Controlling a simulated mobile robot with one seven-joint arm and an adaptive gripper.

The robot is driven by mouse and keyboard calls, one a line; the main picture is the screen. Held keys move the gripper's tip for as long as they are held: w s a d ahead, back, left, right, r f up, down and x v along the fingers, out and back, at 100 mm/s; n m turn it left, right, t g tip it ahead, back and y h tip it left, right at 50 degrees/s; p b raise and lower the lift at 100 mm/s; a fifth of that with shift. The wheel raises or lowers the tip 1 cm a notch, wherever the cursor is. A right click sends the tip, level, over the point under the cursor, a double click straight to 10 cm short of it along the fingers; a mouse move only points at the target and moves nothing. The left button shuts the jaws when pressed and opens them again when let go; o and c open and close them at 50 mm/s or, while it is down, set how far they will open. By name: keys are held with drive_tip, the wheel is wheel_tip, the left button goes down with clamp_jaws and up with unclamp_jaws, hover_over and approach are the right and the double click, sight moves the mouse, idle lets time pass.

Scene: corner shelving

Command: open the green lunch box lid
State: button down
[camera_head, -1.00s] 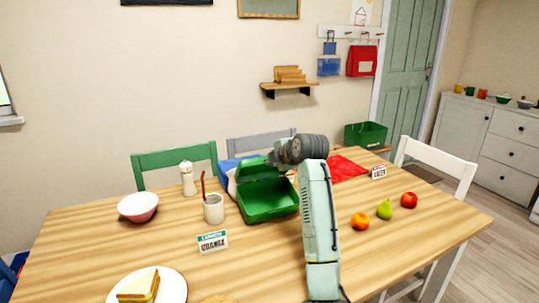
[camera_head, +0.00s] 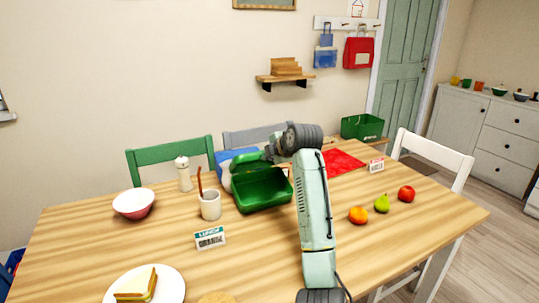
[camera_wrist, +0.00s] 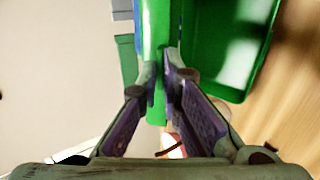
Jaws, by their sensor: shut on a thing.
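The green lunch box (camera_head: 266,201) stands on the wooden table, its inside open to view. Its lid (camera_head: 246,163) is raised at the back, tilted up and away from the box. My gripper (camera_wrist: 160,85) is shut on the lid's edge, with the bright green lid (camera_wrist: 157,30) between its two fingers in the wrist view. The box body (camera_wrist: 222,85) lies to the right there. In the head view my wrist and arm hide the fingertips and part of the box's right side.
A cup with a brown stick (camera_head: 210,205), a shaker (camera_head: 184,174) and a pink bowl (camera_head: 134,203) stand left of the box. A label card (camera_head: 210,238) is in front. Fruit (camera_head: 358,215) lies to the right, a red cloth (camera_head: 343,161) behind.

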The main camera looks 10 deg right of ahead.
drive_tip(key=shift+r, duration=0.1)
drive_tip(key=c, duration=1.8)
unclamp_jaws()
drive_tip(key=v, duration=1.2)
drive_tip(key=shift+c, duration=0.4)
